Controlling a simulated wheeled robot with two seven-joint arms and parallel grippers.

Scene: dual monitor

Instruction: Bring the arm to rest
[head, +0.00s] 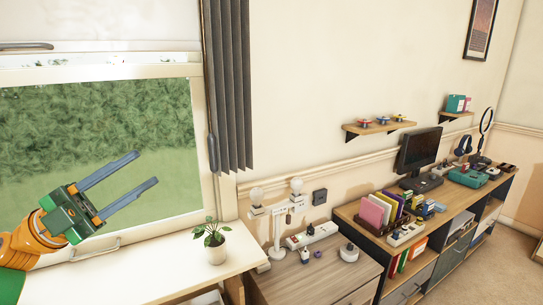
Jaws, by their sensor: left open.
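My left gripper (123,183) is in the head view at the left, in front of the window. Its two grey fingers point up and to the right and are spread apart, with nothing between them. The green gripper body joins my orange arm, which comes in from the left edge. The gripper appears above the white sill top and left of the potted plant, touching nothing that I can see. My right gripper is not in the head view.
A potted plant (215,252) stands on the white top (150,272). A lamp with two bulbs (277,215) and small devices stand on the wooden cabinet (325,283). The long desk (440,205) at right holds a monitor (419,148), books and gadgets. A dark curtain (228,85) hangs beside the window.

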